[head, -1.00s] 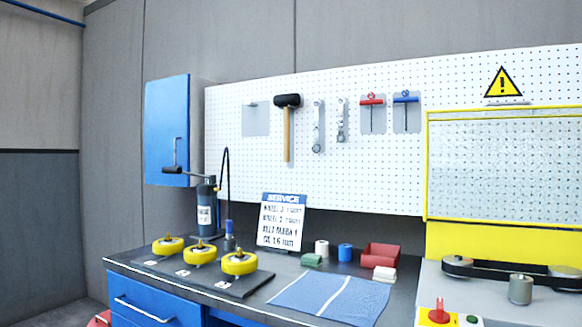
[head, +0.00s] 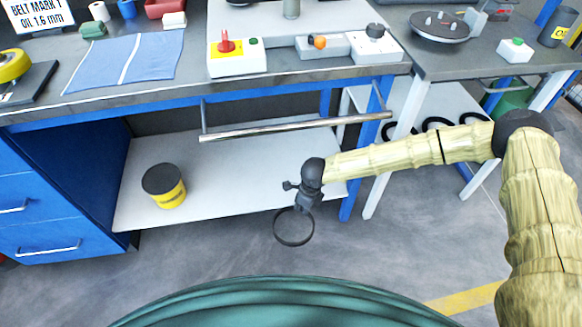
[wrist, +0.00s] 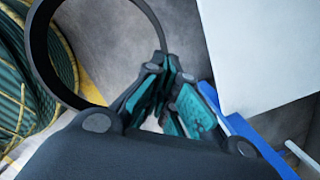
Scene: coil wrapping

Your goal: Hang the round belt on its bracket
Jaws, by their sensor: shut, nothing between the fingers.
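The round belt (head: 294,243), a thin dark ring, shows just below my gripper (head: 302,207) in the head view, in front of the bench's lower shelf. In the wrist view the belt (wrist: 42,62) is large at the upper left, and its edge meets or passes beside the fingertips of my gripper (wrist: 172,68). My gripper is shut and points downward. I see no grip on the belt between the fingers; how it is supported is unclear. I cannot pick out the belt's bracket in the current views.
A metal rail (head: 297,128) runs along the bench front above the white lower shelf (head: 235,165). A yellow tub with a black lid (head: 164,186) stands on that shelf. Dark loops (head: 437,123) show under the right table (head: 440,60). The grey floor in front is open.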

